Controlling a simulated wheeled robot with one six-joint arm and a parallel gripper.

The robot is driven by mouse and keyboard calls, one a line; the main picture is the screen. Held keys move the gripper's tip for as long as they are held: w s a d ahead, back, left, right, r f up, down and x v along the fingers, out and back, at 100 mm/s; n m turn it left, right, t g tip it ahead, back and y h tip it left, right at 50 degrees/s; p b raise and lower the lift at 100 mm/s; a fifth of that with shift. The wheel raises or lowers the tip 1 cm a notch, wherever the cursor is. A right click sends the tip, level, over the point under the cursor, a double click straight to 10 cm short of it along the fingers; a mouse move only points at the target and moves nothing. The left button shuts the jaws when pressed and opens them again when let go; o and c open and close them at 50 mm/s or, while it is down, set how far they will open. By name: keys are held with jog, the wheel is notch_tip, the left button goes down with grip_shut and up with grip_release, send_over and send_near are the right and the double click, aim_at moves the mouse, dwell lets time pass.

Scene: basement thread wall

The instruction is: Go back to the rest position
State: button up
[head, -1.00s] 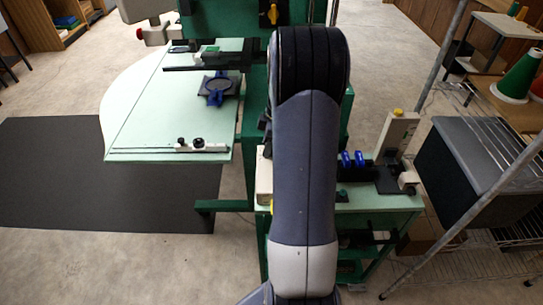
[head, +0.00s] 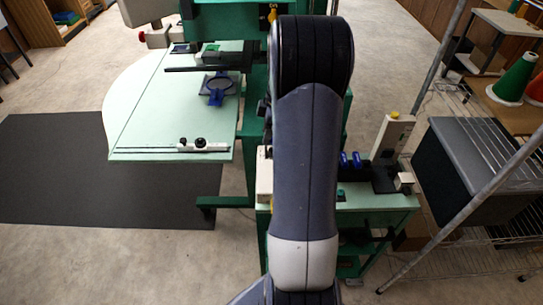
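My arm stands upright in the middle of the head view and covers part of the green machine frame (head: 252,135) behind it. My gripper is not visible in this view, so what it holds, if anything, cannot be seen. A pale green worktable (head: 150,120) is at the left, with a blue ring-shaped holder (head: 217,88) on it. A smaller green side bench (head: 375,200) is at the right of my arm, bearing a white upright device (head: 392,137) and blue parts (head: 350,160).
A dark mat (head: 60,185) lies on the concrete floor at the left. A wire rack (head: 480,250) with a dark grey bin (head: 470,160) stands close at the right. A green thread cone (head: 516,78) is on a wooden shelf. Floor at the front left is clear.

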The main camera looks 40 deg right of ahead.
aim_at(268, 156)
jog(key=shift+f, duration=0.15)
jog(key=b+x, duration=0.1)
jog(key=x, duration=0.1)
jog(key=b+x, duration=0.1)
jog(key=x, duration=0.1)
jog(key=d+b+x, duration=0.1)
jog(key=b+x, duration=0.1)
jog(key=shift+s+f, duration=0.15)
jog(key=shift+s, duration=0.25)
jog(key=shift+s+a+r, duration=0.15)
jog(key=shift+s+r, duration=0.05)
jog(key=shift+s, duration=0.05)
